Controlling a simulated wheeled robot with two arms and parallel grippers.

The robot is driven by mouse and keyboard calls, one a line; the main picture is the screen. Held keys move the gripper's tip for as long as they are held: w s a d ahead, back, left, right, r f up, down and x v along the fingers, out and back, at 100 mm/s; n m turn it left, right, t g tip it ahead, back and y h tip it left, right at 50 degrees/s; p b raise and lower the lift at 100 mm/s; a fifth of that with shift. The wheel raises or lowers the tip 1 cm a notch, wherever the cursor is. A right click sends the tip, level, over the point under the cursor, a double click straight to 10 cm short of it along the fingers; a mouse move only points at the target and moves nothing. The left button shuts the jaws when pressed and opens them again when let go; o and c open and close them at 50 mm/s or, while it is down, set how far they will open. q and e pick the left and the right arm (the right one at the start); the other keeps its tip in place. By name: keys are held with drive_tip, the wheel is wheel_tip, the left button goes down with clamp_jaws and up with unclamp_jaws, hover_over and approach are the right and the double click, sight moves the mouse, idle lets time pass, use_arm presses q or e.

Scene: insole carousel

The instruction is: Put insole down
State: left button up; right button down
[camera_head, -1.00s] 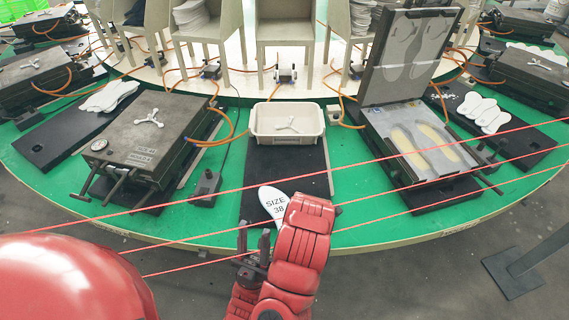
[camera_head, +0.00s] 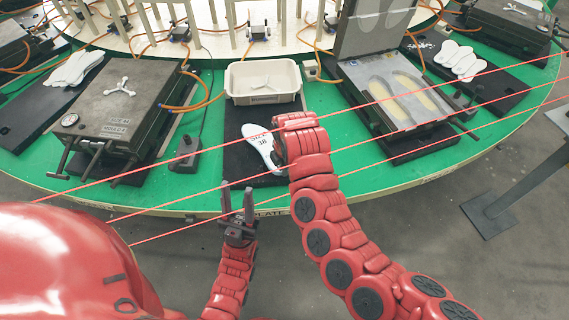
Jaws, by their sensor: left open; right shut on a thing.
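A white insole (camera_head: 258,138) marked "SIZE 38" is over the black mat (camera_head: 238,184) at the front of the green carousel table. My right gripper (camera_head: 281,155) is shut on the insole at its right side; its fingers are mostly hidden behind the red arm. I cannot tell whether the insole touches the mat. My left gripper (camera_head: 237,200) is open and empty, fingers pointing up, in front of the table edge and below the mat in the picture.
A cream bin (camera_head: 262,97) stands behind the mat. A closed mould (camera_head: 122,110) is at the left, an open mould (camera_head: 398,92) at the right. White insole stacks (camera_head: 73,68) (camera_head: 459,58) lie on side mats. Pink lines cross the view.

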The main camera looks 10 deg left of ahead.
drive_tip(key=shift+w+d, duration=0.1)
drive_tip(key=shift+w, duration=0.6)
drive_tip(key=shift+w+a+f, duration=0.1)
drive_tip(key=shift+w+a, duration=0.1)
drive_tip(key=shift+w, duration=0.05)
drive_tip(key=shift+w+a, duration=0.15)
drive_tip(key=shift+w, duration=0.75)
wheel_tip(320, 180, down, 3)
drive_tip(key=shift+s+r+p, duration=0.1)
drive_tip(key=shift+s+p, duration=0.05)
drive_tip(key=shift+p, duration=0.65)
drive_tip(key=shift+f, duration=0.45)
drive_tip(key=c, duration=0.9)
unclamp_jaws()
drive_tip(key=shift+c, duration=0.2)
